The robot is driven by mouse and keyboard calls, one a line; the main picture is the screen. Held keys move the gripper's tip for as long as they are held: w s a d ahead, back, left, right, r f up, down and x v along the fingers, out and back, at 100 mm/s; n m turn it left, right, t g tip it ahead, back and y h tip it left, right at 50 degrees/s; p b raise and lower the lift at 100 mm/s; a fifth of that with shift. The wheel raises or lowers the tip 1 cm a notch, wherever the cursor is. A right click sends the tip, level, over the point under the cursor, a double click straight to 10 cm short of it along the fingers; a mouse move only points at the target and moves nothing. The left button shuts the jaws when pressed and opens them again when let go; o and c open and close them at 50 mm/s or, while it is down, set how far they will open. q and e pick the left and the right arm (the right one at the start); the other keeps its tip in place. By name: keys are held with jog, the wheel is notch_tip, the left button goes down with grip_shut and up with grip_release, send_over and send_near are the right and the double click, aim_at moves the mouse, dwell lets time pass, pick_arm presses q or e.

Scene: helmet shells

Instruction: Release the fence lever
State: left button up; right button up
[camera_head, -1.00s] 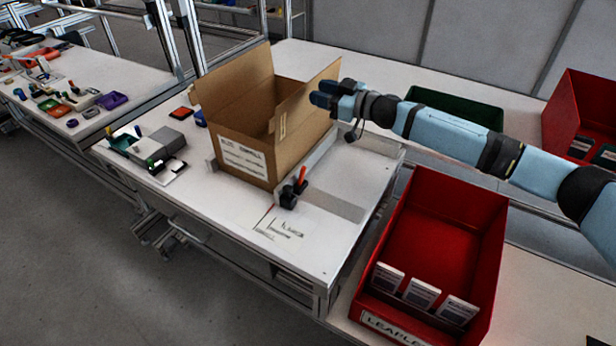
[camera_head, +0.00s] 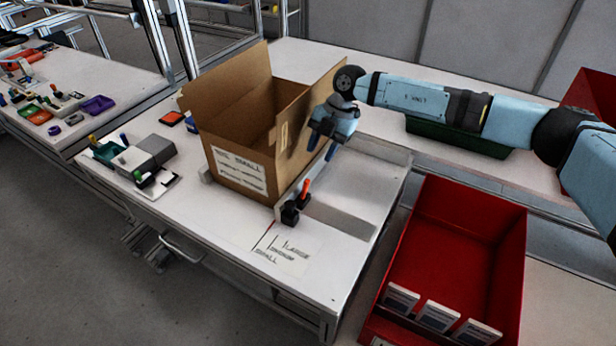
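The fence lever (camera_head: 304,188) has an orange-red handle standing up from a black clamp block (camera_head: 291,213) on the white table. The pale fence (camera_head: 313,172) runs back from the clamp along the right side of the open cardboard box (camera_head: 240,165). My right gripper (camera_head: 323,149) points down above and behind the lever, close to the box's right wall. Its two blue fingers look spread with nothing between them, and it is clear of the lever. My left gripper is not in view.
A size-marked label (camera_head: 287,250) lies on the table in front of the clamp. A red bin (camera_head: 455,250) with several white cards stands at right. A green tray (camera_head: 460,138) sits behind my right arm. Small tools and a grey block (camera_head: 150,150) lie left of the box.

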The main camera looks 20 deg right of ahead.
aim_at(307, 180)
jog(key=x, duration=0.9)
jog(key=shift+w+f, duration=0.1)
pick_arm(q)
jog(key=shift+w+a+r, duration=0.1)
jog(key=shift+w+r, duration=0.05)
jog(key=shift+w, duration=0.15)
pick_arm(e)
grip_shut()
jog(key=shift+a+r+p, duration=0.15)
jog(key=shift+r+p, duration=0.1)
jog(key=shift+p, duration=0.4)
jog(key=shift+w+f, duration=0.1)
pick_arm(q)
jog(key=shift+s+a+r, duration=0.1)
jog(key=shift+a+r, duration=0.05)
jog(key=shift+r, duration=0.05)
pick_arm(e)
grip_release()
